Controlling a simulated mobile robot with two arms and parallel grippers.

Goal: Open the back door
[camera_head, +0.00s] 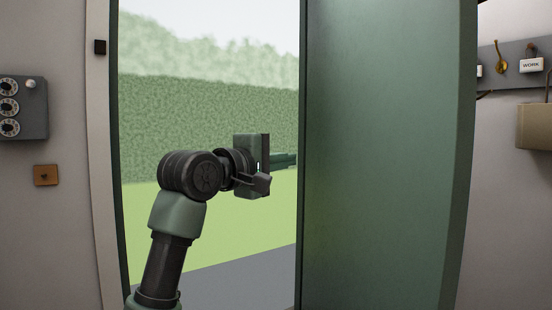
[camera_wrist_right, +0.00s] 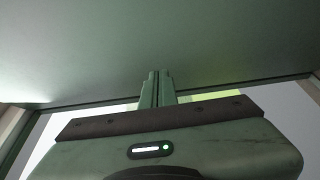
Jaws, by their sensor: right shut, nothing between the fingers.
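The green back door (camera_head: 385,150) stands open in the head view, its near edge to the right of a wide gap onto the outdoors. My right gripper (camera_head: 284,160) is in the gap. Its fingers point right, and their tips reach the door's left edge, where the door hides what lies beyond. In the right wrist view the shut fingers (camera_wrist_right: 158,82) have nothing between them. A broad green surface, the door (camera_wrist_right: 150,45), fills the top of that view. I cannot tell whether the fingers touch it. No handle shows. My left gripper is not in view.
The door frame (camera_head: 101,200) stands left of the opening. A grey panel with dials (camera_head: 22,108) and a small brown plate (camera_head: 45,175) are on the left wall. A key rack (camera_head: 515,62) and a tan box (camera_head: 535,126) are on the right wall. Grass and a hedge lie outside.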

